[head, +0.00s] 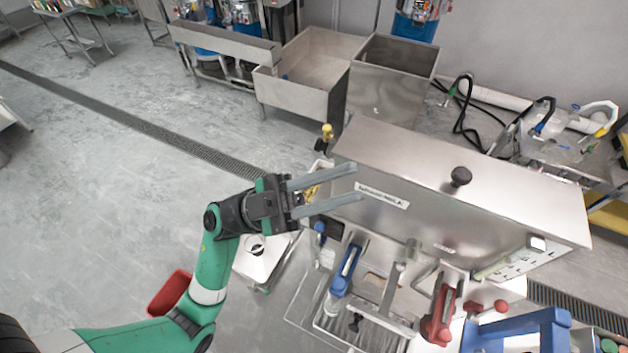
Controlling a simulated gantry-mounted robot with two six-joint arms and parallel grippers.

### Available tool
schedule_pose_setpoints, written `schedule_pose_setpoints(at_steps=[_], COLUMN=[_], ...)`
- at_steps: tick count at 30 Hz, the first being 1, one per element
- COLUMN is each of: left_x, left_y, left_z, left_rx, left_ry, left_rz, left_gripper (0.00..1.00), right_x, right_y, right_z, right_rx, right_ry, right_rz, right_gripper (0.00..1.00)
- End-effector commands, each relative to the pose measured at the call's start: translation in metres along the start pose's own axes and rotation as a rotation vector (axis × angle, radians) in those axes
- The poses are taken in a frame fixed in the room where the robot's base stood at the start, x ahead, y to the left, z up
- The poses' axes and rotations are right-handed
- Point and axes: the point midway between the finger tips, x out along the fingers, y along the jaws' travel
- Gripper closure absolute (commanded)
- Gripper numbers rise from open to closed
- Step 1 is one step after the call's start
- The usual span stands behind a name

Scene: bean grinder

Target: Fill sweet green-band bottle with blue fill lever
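My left gripper (352,184) is open and empty. Its two long grey fingers point right, in front of the labelled face of the steel machine (440,205). The blue fill lever (345,268) is on the machine's front, below and apart from the fingers. A pale piece shows under the blue lever; I cannot tell whether it is a nozzle or a bottle. I cannot make out a green-band bottle. My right gripper is not in view.
A red lever (439,316) sits to the right on the machine. A blue frame (530,330) stands at the bottom right. A red bin (170,292) is on the floor beside my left arm. Steel sinks (310,75) stand behind.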

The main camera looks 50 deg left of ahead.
Motion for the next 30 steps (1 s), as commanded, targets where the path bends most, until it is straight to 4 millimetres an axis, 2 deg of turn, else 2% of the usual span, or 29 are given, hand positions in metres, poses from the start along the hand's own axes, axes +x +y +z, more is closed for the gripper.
schedule_pose_setpoints(at_steps=[1,2,3,4,6,9,10,13,17,23,30], left_x=[-0.050,-0.080,-0.121,-0.153,-0.221,-0.280,-0.291,-0.310,-0.312,-0.305,-0.280], left_y=[0.016,0.026,0.041,0.052,0.076,0.095,0.098,0.099,0.094,0.092,0.082], left_z=[0.051,0.076,0.105,0.123,0.151,0.160,0.160,0.158,0.156,0.164,0.194], left_rx=[-0.054,-0.094,-0.147,-0.187,-0.259,-0.339,-0.353,-0.363,-0.352,-0.353,-0.352], left_ry=[-0.180,-0.285,-0.416,-0.506,-0.674,-0.774,-0.788,-0.808,-0.810,-0.808,-0.806], left_rz=[-0.003,-0.009,-0.030,-0.056,-0.156,-0.332,-0.374,-0.453,-0.466,-0.458,-0.452], left_gripper=[0.74,0.74,0.74,0.74,0.74,0.74,0.74,0.74,0.74,0.74,0.74], right_x=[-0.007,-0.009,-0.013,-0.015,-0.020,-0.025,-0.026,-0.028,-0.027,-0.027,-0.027], right_y=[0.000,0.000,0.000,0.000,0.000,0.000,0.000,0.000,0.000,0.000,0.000], right_z=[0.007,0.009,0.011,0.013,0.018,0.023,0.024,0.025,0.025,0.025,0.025], right_rx=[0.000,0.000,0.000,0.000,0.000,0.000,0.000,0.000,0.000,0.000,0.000], right_ry=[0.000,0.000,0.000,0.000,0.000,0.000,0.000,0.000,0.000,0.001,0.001], right_rz=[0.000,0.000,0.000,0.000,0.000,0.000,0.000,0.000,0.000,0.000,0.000], right_gripper=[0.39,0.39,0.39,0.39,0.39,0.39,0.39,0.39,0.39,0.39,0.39])
